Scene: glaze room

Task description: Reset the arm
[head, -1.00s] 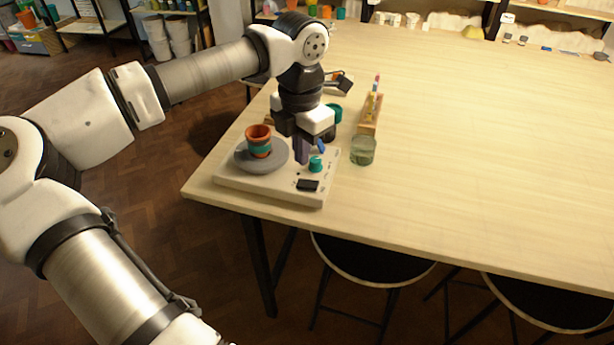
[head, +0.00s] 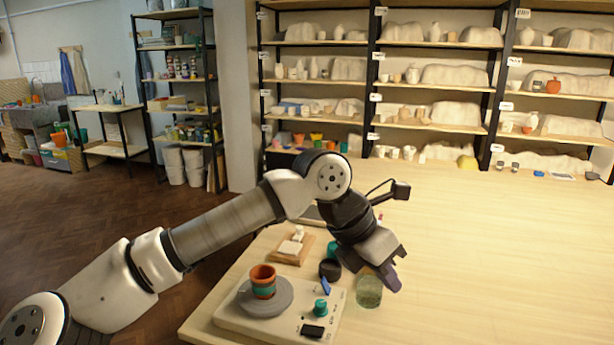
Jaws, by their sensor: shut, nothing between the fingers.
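My gripper (head: 394,284) is at the lower middle of the head view, at the end of my arm. It is shut and empty, held above the wooden table (head: 480,270) and just right of the glass jar (head: 369,292) in the picture, partly overlapping it. My arm reaches in from the lower left, with its wrist bent down toward the table.
A white banding-wheel unit (head: 240,318) with a grey disc (head: 281,301) bearing a terracotta and teal cup (head: 263,282) stands at the table's near left. A dark round container (head: 330,270) and a wooden board (head: 291,250) lie behind. The table's right side is clear. Shelves (head: 440,85) line the back wall.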

